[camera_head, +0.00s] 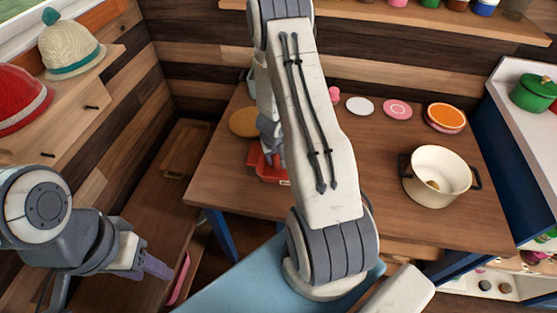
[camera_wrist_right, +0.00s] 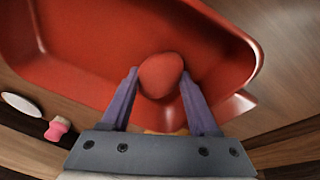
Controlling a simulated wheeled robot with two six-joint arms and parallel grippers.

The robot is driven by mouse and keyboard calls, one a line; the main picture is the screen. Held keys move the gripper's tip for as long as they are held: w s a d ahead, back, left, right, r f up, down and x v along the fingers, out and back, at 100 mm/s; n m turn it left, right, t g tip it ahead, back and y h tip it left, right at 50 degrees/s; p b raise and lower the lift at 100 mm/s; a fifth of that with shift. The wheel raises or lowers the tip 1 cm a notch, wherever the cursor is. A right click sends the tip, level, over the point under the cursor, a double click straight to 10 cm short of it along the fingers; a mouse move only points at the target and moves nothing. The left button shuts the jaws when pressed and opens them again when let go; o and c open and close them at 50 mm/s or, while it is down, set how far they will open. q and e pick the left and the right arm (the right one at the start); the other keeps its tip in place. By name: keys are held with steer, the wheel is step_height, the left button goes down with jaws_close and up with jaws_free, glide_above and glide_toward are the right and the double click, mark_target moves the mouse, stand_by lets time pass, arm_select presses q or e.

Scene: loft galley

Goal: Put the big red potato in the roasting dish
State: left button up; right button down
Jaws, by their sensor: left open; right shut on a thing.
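The big red potato (camera_wrist_right: 161,75) is round and reddish. It is gripped between the purple fingers of my right gripper (camera_wrist_right: 160,90), which is shut on it. The red roasting dish (camera_wrist_right: 85,55) lies behind the potato in the right wrist view, and the potato appears within its rim. I cannot tell whether the potato touches the dish floor. In the head view the dish (camera_head: 268,176) is on the table, largely hidden by my right arm, and the potato is hidden. My left gripper (camera_head: 157,268) is open and empty at the lower left, away from the table.
The wooden table (camera_head: 360,205) also bears a cream pot (camera_head: 438,180), a round wooden board (camera_head: 244,122), a white plate (camera_head: 360,106), a pink plate (camera_head: 397,110) and an orange plate (camera_head: 446,116). Free table lies between dish and pot. Hats rest on a shelf at left.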

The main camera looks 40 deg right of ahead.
steer(key=shift+f, duration=0.15)
steer(key=shift+c, duration=0.7)
jaws_free()
